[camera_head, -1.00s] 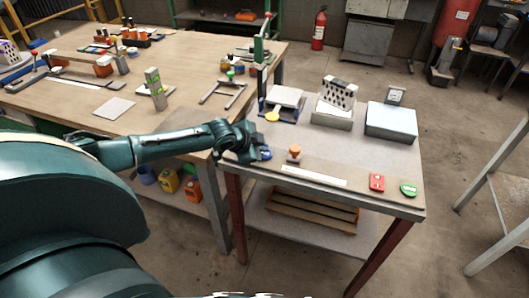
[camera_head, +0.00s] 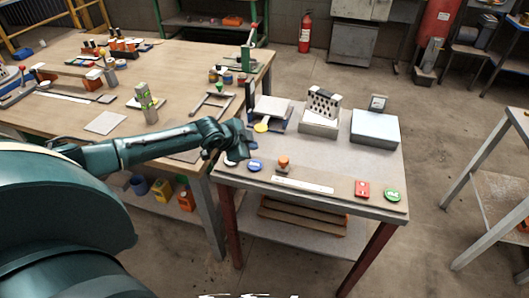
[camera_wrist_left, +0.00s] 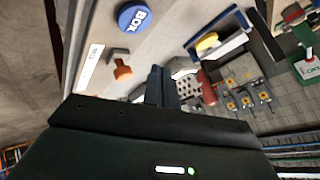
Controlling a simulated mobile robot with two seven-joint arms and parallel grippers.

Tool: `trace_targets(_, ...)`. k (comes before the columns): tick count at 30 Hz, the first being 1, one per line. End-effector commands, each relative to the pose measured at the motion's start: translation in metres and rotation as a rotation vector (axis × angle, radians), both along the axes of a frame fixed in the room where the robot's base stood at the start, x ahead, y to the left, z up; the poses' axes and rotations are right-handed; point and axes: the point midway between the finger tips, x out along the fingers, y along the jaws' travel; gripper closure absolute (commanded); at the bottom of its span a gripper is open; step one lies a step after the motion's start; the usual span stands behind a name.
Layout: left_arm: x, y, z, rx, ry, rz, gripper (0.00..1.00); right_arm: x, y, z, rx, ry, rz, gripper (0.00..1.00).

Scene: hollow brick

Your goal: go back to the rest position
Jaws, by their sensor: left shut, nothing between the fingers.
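My left gripper (camera_head: 242,140) hangs over the left end of the small grey table (camera_head: 300,205), with its fingers together and nothing between them. The shut fingers (camera_wrist_left: 163,86) also show in the left wrist view. The hollow brick (camera_head: 325,102), pale with dark holes, stands upright on a grey block at the back of this table, apart from the gripper. My right gripper is in neither view.
An orange knob (camera_head: 284,162), a red block (camera_head: 362,188) and a green disc (camera_head: 392,195) line the front edge. A grey scale (camera_head: 375,127) stands at the right, and a tray (camera_head: 270,112) at the back left. A large wooden table (camera_head: 180,75) adjoins on the left.

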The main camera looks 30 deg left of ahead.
Motion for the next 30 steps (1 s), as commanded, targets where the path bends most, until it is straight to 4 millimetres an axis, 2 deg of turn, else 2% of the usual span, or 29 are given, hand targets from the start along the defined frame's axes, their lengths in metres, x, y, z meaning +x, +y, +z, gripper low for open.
trace_targets(7,-0.002,-0.005,-0.003,-0.006,0.002,-0.005,1.00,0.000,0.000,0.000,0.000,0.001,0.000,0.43)
trace_targets(8,-0.003,-0.010,-0.006,-0.012,0.003,-0.009,1.00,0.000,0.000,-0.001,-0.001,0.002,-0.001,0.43)
trace_targets(11,-0.017,-0.041,-0.026,-0.058,0.014,-0.033,1.00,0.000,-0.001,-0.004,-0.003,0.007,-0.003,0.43)
trace_targets(14,-0.045,-0.093,-0.054,-0.149,0.029,-0.057,1.00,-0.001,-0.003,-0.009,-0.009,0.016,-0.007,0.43)
trace_targets(15,-0.060,-0.117,-0.066,-0.197,0.034,-0.061,1.00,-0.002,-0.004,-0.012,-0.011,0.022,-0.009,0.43)
trace_targets(18,-0.100,-0.167,-0.085,-0.319,0.040,-0.038,1.00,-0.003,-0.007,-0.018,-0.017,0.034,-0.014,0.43)
trace_targets(21,-0.139,-0.201,-0.096,-0.431,0.043,0.025,1.00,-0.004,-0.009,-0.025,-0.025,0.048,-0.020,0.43)
trace_targets(25,-0.188,-0.221,-0.105,-0.544,0.048,0.157,1.00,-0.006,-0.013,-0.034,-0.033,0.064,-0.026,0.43)
trace_targets(30,-0.240,-0.215,-0.111,-0.607,0.051,0.341,1.00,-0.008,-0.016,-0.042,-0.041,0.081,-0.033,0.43)
